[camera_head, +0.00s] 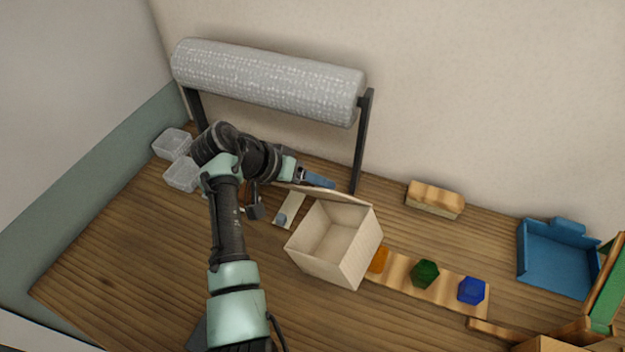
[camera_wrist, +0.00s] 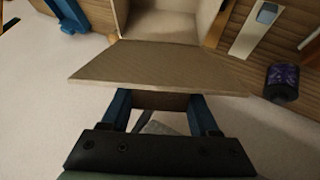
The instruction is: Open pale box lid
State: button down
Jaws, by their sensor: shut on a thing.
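The pale wooden box (camera_head: 361,262) stands on the table with its top open, and its inside looks empty. Its lid (camera_head: 345,197) is raised along the box's back edge and shows nearly edge-on. In the wrist view the lid (camera_wrist: 155,68) spans the middle as a broad board, with part of the open box (camera_wrist: 160,27) beyond it. My gripper (camera_head: 320,181) is at the lid's far side. In the wrist view the blue fingers of my gripper (camera_wrist: 160,108) stand either side of a brown part under the lid's edge, and are shut on it. Their contact is partly hidden.
A grey roll (camera_head: 265,80) on a dark stand is behind my arm. Clear containers (camera_head: 180,174) are at left. A wooden strip (camera_head: 400,275) with orange, green and blue pieces lies right of the box. A blue tray (camera_head: 557,260) is farther right. The front-left table is clear.

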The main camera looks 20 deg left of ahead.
dwell(0.7)
jog(key=shift+c, duration=0.6)
grip_release()
jog(key=b+v, duration=0.2)
jog(key=v, duration=1.1)
jog(key=shift+b, duration=0.3)
jog(key=shift+f, duration=0.1)
